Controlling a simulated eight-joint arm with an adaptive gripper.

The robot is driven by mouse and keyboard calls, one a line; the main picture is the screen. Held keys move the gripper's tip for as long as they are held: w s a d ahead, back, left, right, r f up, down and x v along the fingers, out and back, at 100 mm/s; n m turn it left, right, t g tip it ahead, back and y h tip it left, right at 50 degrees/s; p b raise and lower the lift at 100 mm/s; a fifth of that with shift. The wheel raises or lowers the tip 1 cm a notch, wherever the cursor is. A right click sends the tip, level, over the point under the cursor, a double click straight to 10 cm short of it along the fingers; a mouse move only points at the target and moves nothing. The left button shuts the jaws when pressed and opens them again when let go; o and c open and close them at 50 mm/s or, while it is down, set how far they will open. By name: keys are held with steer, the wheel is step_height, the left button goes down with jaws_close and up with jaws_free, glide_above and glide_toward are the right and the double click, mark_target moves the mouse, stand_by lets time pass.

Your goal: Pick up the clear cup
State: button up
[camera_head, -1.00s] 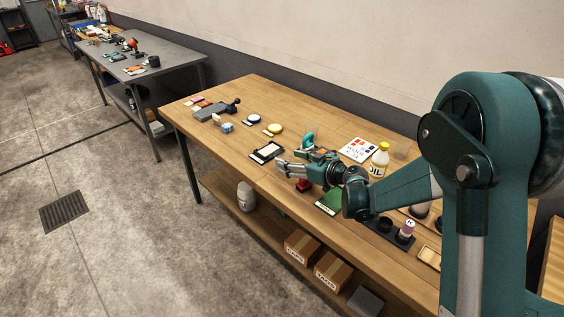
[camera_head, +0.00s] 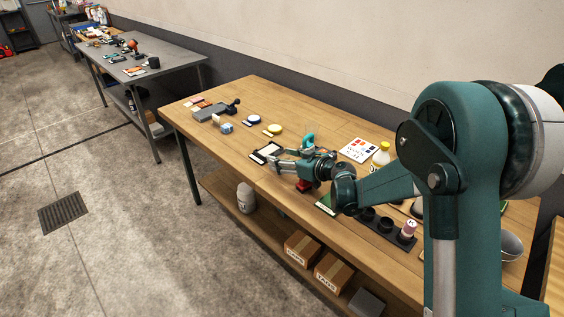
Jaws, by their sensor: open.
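A faint see-through shape stood right of the yellow-capped oil bottle (camera_head: 381,157) a second ago; my arm now covers that spot. My gripper (camera_head: 272,160) is open and empty. It reaches leftward over the middle of the wooden bench (camera_head: 228,160), with its fingertips near a black-framed white pad (camera_head: 265,151). The bottle is behind my forearm, well to the right of the fingertips.
A dark holder (camera_head: 384,226) and grey bowl (camera_head: 511,246) are at right. The bench's left front is fairly clear.

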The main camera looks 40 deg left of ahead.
steer(key=shift+c, duration=0.7)
steer(key=c, duration=0.6)
steer(key=shift+r+p, duration=1.2)
steer(key=shift+r, duration=3.8)
